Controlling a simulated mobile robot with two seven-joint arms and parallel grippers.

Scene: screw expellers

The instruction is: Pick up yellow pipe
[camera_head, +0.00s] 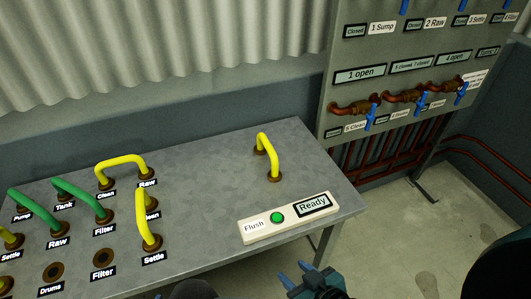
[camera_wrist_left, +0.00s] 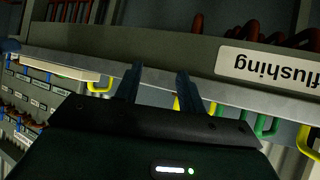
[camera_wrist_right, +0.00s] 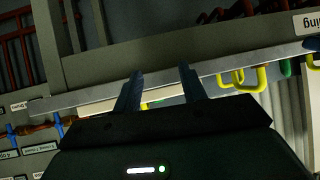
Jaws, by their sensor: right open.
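Several yellow pipes are on the grey table. One yellow pipe (camera_head: 270,152) stands alone as an arch at the right, with both ends in brown fittings. Another yellow pipe (camera_head: 124,161) arches at the back left, and one (camera_head: 143,215) stands at the front near "Settle". Yellow pipes also show in the right wrist view (camera_wrist_right: 262,78). My right gripper (camera_head: 293,272) is open and empty, in front of the table's front edge and below the lone pipe in the picture. My left gripper (camera_wrist_left: 156,82) has its fingers apart and empty in its wrist view.
Green pipes (camera_head: 82,199) stand among the labelled fittings at the left. A white panel (camera_head: 290,217) with a green button and "Ready" display lies at the table's front right. A valve board (camera_head: 395,60) with blue handles stands behind. The table's middle is clear.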

